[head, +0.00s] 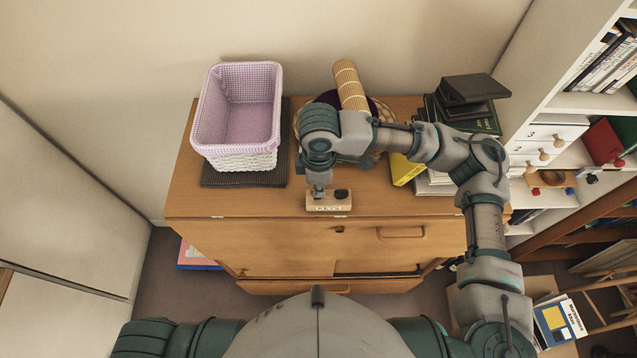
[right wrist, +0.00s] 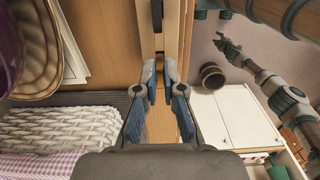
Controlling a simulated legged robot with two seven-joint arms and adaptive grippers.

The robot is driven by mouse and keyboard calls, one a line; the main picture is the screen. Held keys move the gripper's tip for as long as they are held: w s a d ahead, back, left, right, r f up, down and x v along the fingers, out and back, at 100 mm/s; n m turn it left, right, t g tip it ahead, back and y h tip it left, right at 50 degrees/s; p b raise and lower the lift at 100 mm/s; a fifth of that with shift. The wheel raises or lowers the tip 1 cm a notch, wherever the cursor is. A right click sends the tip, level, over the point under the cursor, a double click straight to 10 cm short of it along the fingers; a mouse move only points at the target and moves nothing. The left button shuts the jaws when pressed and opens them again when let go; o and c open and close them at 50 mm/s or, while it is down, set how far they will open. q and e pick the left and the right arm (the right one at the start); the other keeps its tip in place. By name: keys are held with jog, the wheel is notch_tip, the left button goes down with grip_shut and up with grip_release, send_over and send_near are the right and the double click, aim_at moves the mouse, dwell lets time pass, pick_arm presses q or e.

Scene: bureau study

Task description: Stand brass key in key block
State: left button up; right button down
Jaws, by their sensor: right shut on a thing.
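The key block (head: 328,207), a small light wooden block with lettering on its front, sits near the front edge of the wooden bureau. A black-topped piece (head: 341,194) stands at its right side. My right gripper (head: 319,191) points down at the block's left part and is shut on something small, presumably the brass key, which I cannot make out. In the right wrist view the fingers (right wrist: 164,88) show over the wood, with the held thing hidden. What may be my left gripper (right wrist: 229,48) hangs far off in that view, too small to read.
A lilac-lined white basket (head: 236,115) stands on a dark mat at the left of the bureau top (head: 190,195). A hat with a straw roll (head: 349,85) lies behind my right arm. Stacked books (head: 470,105) stand at the right. Front left of the top is clear.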

jog(key=shift+f, duration=0.35)
dwell(0.3)
jog(key=c, duration=1.3)
grip_release()
jog(key=shift+o, duration=0.2)
jog(key=o, duration=0.5)
jog(key=shift+r, duration=4)
